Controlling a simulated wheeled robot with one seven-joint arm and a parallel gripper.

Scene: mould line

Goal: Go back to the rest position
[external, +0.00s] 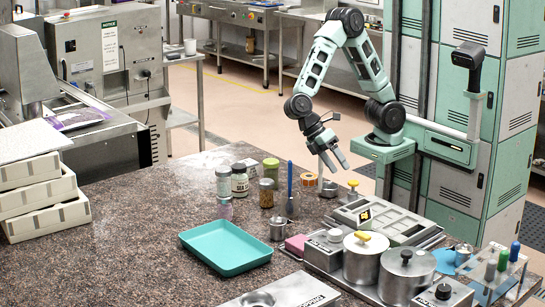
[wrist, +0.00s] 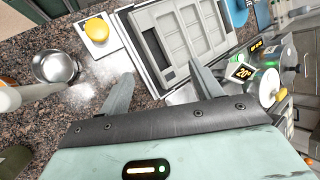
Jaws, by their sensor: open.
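My gripper (external: 338,170) hangs from the bent arm above the far right part of the speckled counter (external: 130,250). Its fingers point down and are spread apart, with nothing between them. In the wrist view my gripper (wrist: 161,72) shows both fingers apart over the counter and the near edge of a grey compartment tray (wrist: 190,42). That tray also shows in the external view (external: 400,222), to the right of and below the gripper. The fingers touch nothing that I can make out.
A yellow-knobbed item (external: 353,184) and a small metal pot (wrist: 55,66) stand near the gripper. Lidded steel pots (external: 405,274) stand in front. The counter's left middle is clear.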

